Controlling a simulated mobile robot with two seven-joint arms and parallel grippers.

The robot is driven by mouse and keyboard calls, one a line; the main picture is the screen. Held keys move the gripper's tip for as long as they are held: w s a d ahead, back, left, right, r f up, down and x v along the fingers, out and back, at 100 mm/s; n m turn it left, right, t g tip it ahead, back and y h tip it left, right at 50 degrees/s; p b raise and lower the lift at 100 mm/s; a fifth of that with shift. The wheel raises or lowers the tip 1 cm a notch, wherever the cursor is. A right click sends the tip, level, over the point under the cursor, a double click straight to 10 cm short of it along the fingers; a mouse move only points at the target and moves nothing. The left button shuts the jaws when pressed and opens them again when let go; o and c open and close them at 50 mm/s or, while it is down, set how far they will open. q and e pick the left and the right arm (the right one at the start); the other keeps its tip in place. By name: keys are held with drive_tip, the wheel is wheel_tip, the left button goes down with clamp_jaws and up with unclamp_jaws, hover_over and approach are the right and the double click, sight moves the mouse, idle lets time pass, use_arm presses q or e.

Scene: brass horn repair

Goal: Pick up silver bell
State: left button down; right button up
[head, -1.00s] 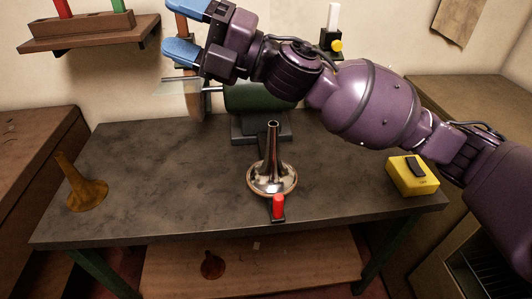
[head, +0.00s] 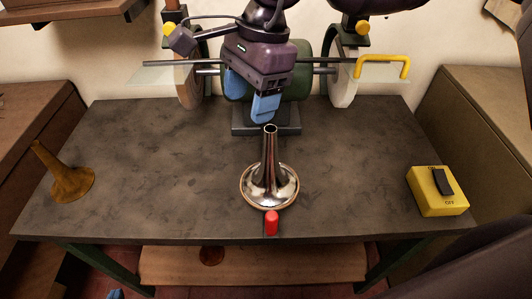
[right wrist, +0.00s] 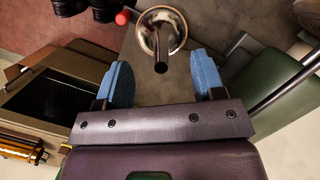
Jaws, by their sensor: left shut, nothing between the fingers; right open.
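The silver bell (head: 269,190) stands on the grey workbench (head: 160,170), flared rim down and narrow tube pointing up. My right gripper (head: 250,97) is open and empty, with blue fingers pointing down, just behind and above the bell's tube end. In the right wrist view the bell (right wrist: 161,35) lies beyond the fingertips, between their lines and apart from them. My left gripper (head: 115,294) shows only as a small blue tip at the bottom left edge, below the bench; it is shut and away from the bell.
A red-topped piece (head: 271,222) stands right in front of the bell. A brown, dull bell (head: 67,178) is at the bench's left. A yellow switch box (head: 437,195) is at the right. A green bench grinder (head: 295,85) stands behind my right gripper.

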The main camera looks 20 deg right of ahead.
sight(271, 129)
drive_tip(key=d+h, duration=0.1)
drive_tip(key=w+d+n+h, duration=0.1)
drive_tip(key=d, duration=0.1)
drive_tip(key=shift+w+f+t, duration=0.15)
drive_tip(key=shift+f+t, duration=0.05)
drive_tip(key=shift+t, duration=0.1)
drive_tip(key=shift+d+h, duration=0.2)
drive_tip(key=shift+h, duration=0.1)
drive_tip(key=shift+s+f+n, duration=0.15)
drive_tip(key=shift+s+n, duration=0.15)
drive_tip(key=shift+s, duration=0.05)
wheel_tip(271, 129, down, 10)
drive_tip(key=shift+w+d+f+p, duration=0.1)
drive_tip(key=shift+f+p, duration=0.15)
drive_tip(key=shift+p, duration=0.4)
drive_tip(key=shift+c, duration=0.3)
clamp_jaws()
